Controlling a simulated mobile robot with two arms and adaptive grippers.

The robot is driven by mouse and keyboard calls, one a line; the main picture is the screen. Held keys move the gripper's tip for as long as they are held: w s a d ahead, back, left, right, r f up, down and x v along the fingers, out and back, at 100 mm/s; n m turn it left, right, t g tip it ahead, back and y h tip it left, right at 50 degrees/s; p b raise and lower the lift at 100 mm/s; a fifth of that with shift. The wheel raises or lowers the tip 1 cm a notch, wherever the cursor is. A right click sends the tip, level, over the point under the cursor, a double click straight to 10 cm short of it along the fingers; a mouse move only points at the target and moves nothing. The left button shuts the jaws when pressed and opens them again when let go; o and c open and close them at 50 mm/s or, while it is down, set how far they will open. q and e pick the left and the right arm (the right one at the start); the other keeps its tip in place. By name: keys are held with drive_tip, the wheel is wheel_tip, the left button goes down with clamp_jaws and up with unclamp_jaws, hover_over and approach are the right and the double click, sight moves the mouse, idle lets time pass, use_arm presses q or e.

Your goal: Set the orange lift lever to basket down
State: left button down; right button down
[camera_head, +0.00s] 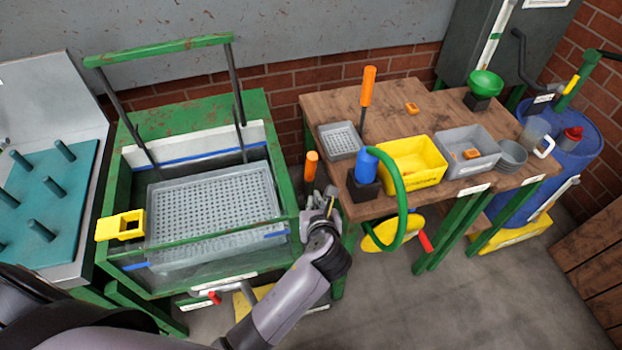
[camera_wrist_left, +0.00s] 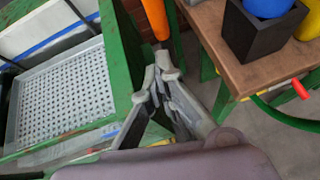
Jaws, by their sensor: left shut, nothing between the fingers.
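The orange lift lever (camera_head: 311,165) stands upright at the right side of the green tank frame (camera_head: 285,200). Its orange grip (camera_wrist_left: 155,18) also shows at the top of the left wrist view. The grey perforated basket (camera_head: 215,200) sits inside the tank, under a raised green bar on dark rods. My left gripper (camera_head: 329,206) is shut and empty, just in front of and below the lever's grip in the head view. In the left wrist view its closed fingertips (camera_wrist_left: 165,70) point towards the lever, apparently apart from it. My right gripper is out of view.
A wooden table (camera_head: 395,120) stands close on the right, with a blue-topped nozzle (camera_head: 366,165), a green hose (camera_head: 402,215), a yellow bin (camera_head: 412,180) and a grey bin (camera_head: 485,165). A yellow bracket (camera_head: 120,226) is on the tank's left rim.

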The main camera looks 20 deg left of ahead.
sight(309, 173)
use_arm(q)
drive_tip(key=shift+w+a+f+p, duration=0.25)
drive_tip(key=shift+w+a, duration=0.3)
drive_tip(key=shift+w, duration=0.75)
drive_tip(key=shift+w+a+f+p, duration=0.2)
drive_tip(key=shift+w+a+f, duration=0.3)
drive_tip(key=shift+w, duration=0.75)
drive_tip(key=shift+w+a+f+p, duration=0.2)
drive_tip(key=shift+w+a, duration=0.45)
drive_tip(key=shift+w, duration=0.65)
